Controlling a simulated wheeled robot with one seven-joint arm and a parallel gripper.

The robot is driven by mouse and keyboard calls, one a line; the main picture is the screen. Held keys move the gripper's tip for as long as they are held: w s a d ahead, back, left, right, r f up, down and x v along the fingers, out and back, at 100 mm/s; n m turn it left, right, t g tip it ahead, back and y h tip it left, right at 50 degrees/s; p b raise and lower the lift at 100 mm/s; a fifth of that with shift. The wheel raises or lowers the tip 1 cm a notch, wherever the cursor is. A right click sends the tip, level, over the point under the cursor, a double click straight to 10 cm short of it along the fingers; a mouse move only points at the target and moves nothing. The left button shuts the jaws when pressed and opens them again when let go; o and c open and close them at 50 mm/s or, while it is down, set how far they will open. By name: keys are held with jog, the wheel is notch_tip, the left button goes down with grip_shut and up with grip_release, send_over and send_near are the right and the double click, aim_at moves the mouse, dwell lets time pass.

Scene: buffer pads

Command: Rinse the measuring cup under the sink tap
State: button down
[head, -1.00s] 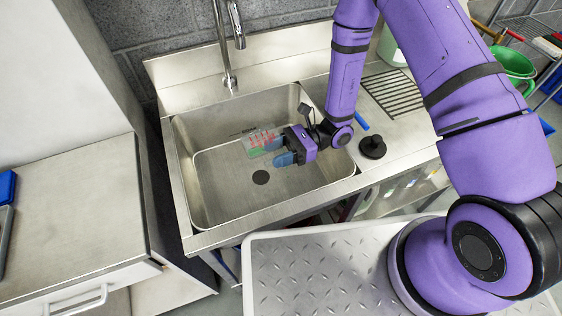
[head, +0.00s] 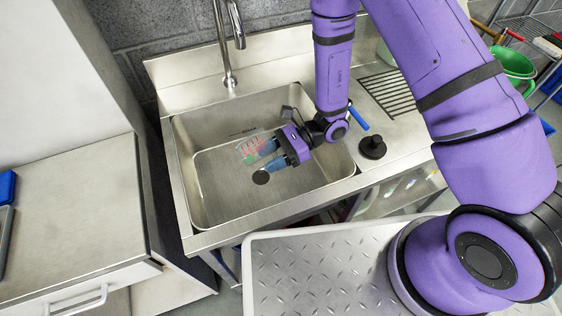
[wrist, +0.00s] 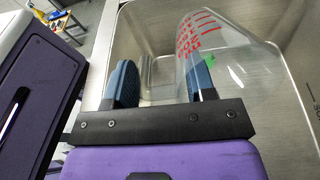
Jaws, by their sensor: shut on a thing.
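The clear measuring cup (head: 247,150), with red markings and a green patch, is in the sink basin area in the head view. In the wrist view the cup (wrist: 240,60) lies over the right finger, which shows through its wall. My gripper (head: 265,160) is shut on the cup, with its blue fingers pointing left; both fingers also show in the wrist view (wrist: 160,80). The exact contact is hard to see through the clear wall. The tap (head: 236,30) stands at the back of the sink (head: 215,200), its spout above and left of the cup. I see no water.
A black plunger-like object (head: 372,147) and a blue-handled thing (head: 358,117) are on the right drainboard near a slotted grate (head: 392,92). The basin walls surround my gripper. A steel counter (head: 70,200) is at the left.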

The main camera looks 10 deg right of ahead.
jog(key=shift+a, duration=0.1)
jog(key=s+a+f+t+h+b, duration=0.2)
jog(key=a+f+t+h+b, duration=0.2)
jog(key=h, duration=0.8)
jog(key=a+b, duration=0.2)
jog(key=shift+s+a+f+h, duration=0.25)
jog(key=shift+a+f+h, duration=0.1)
jog(key=shift+f+h, duration=0.05)
jog(key=shift+a+f+t+b, duration=0.15)
jog(key=shift+t+b, duration=0.15)
jog(key=shift+b, duration=0.35)
dwell(0.7)
